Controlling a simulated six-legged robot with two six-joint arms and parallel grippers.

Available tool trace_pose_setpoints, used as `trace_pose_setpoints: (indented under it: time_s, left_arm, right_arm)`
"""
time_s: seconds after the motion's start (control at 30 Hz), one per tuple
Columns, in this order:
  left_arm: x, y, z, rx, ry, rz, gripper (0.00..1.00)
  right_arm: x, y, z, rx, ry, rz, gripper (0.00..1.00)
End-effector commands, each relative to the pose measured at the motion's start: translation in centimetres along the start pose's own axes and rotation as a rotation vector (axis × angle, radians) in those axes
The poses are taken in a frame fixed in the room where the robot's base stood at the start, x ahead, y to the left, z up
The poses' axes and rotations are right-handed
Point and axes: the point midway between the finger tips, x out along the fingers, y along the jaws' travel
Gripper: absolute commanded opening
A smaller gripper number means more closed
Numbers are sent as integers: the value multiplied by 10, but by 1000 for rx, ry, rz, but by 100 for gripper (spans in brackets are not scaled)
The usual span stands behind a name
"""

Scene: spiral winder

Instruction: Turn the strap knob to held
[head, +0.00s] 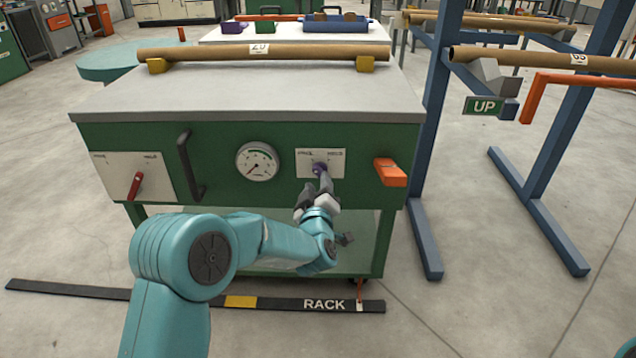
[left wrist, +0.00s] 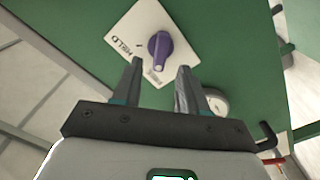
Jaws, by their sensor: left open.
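A purple knob (head: 320,169) sits on a small white plate (head: 333,157) at the right of the green cart's front. The plate carries a label at each side; the right one appears to read HELD. My left gripper (head: 316,190) is just in front of and below the knob. In the left wrist view its open fingers (left wrist: 160,68) point at the knob, one to each side; contact cannot be told. My right gripper is out of view.
A red lever (head: 136,186) is on another plate at the left. A black handle (head: 190,165), gauge (head: 257,162) and orange block (head: 389,172) also stick out from the cart front (head: 228,190). A cardboard tube (head: 220,52) lies on top. A blue rack (head: 435,150) stands at right.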

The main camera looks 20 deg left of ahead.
Motion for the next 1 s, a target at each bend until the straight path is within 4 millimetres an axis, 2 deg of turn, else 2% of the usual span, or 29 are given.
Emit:
trace_pose_setpoints:
  time_s: [0.1, 0.2, 0.57, 0.6, 0.67, 0.7, 0.73, 1.0]
  left_arm:
    - [18, -2, 1, -1, 2, -1, 43]
    - [28, -1, 0, 0, 2, -1, 43]
    - [34, 0, 0, 0, 0, -1, 43]
    - [34, 0, 0, 0, 0, -1, 39]
    - [34, 0, -1, 0, 0, -1, 20]
    - [34, 0, -1, 0, 0, -1, 7]
    - [34, 0, -1, 0, 0, -1, 0]
    - [34, 0, -1, 10, 0, -1, 0]
  right_arm:
    - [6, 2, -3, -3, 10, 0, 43]
    - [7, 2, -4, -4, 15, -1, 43]
    - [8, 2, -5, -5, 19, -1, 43]
    - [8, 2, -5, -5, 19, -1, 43]
    - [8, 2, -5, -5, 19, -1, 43]
    - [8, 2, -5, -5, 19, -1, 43]
    - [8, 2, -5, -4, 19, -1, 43]
    - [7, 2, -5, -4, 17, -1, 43]
